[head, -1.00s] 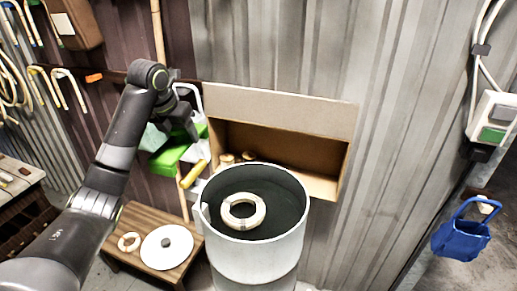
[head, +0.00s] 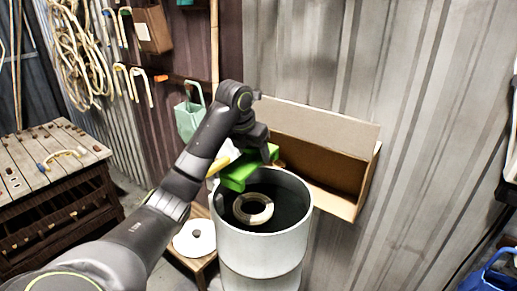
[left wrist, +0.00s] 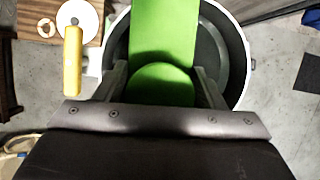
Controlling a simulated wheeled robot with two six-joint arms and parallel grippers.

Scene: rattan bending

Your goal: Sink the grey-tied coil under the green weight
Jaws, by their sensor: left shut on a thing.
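The pale ring-shaped coil (head: 253,209) lies in the dark inside of the white drum (head: 262,244), partly shaded; its tie colour is not clear. The green weight (head: 240,176) is held over the drum's back left rim. My right gripper is not in view.
A low wooden table with a white disc (head: 195,238) stands left of the drum. An open cardboard box (head: 318,153) is behind it. A yellow bar (left wrist: 73,60) is beside the drum. A slatted workbench (head: 45,160) stands far left; a blue bucket (head: 490,278) is at right.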

